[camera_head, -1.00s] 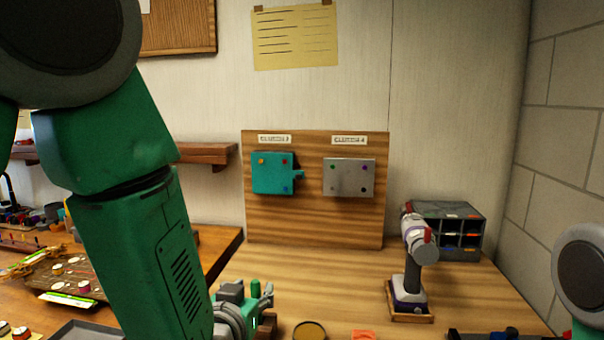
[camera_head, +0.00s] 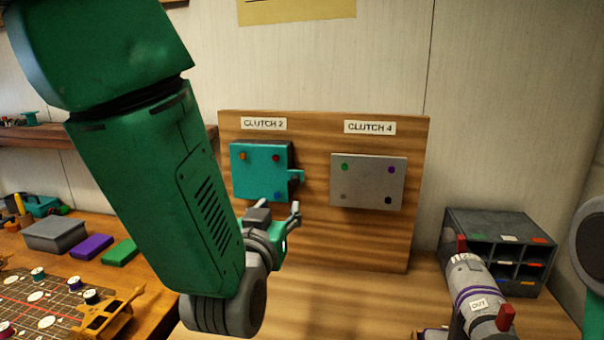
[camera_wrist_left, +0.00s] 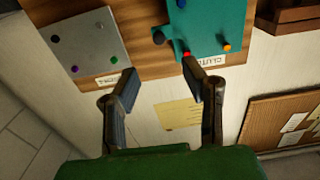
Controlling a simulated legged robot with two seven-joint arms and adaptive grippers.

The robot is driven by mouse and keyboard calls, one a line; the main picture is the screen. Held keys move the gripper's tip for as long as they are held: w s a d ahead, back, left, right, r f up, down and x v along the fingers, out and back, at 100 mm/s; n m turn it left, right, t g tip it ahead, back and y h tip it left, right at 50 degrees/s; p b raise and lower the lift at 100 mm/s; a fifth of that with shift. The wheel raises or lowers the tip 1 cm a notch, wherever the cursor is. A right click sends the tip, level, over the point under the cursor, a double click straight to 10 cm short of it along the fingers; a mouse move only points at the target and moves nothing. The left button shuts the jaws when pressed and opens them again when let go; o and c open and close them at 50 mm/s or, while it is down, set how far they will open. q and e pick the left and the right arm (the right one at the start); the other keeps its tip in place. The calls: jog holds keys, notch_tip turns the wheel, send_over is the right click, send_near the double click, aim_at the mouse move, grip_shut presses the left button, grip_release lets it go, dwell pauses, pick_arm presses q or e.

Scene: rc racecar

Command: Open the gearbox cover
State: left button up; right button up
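A teal plate (camera_head: 262,172) with coloured dots and a tab on its right side is mounted on a wooden board under the label CLUTCH 2. A grey plate (camera_head: 368,180) with coloured dots is beside it under CLUTCH 4. Neither plate is labelled as a gearbox cover. In the left wrist view, the teal plate (camera_wrist_left: 215,28) and grey plate (camera_wrist_left: 75,43) appear inverted. My left gripper (camera_head: 275,213) is just below the teal plate in the head view. Its fingers (camera_wrist_left: 160,85) are apart with nothing between them. My right gripper is out of view.
The wooden board (camera_head: 330,235) stands upright at the back of the bench. Small parts and coloured blocks (camera_head: 91,247) lie on the left table. The bench before the board looks clear.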

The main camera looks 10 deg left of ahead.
aim_at(295, 181)
pick_arm(q)
jog(key=w+p, duration=0.1)
jog(key=w, duration=1)
jog(key=shift+w+d+r+p, duration=0.2)
jog(key=shift+w+p, duration=0.15)
jog(key=shift+w, duration=0.05)
jog(key=shift+w+a+f, duration=0.1)
jog(key=shift+w+a, duration=0.1)
jog(key=shift+w, duration=0.6)
jog(key=shift+d, duration=0.1)
jog(key=shift+c, duration=0.8)
jog(key=shift+d, duration=0.1)
grip_shut()
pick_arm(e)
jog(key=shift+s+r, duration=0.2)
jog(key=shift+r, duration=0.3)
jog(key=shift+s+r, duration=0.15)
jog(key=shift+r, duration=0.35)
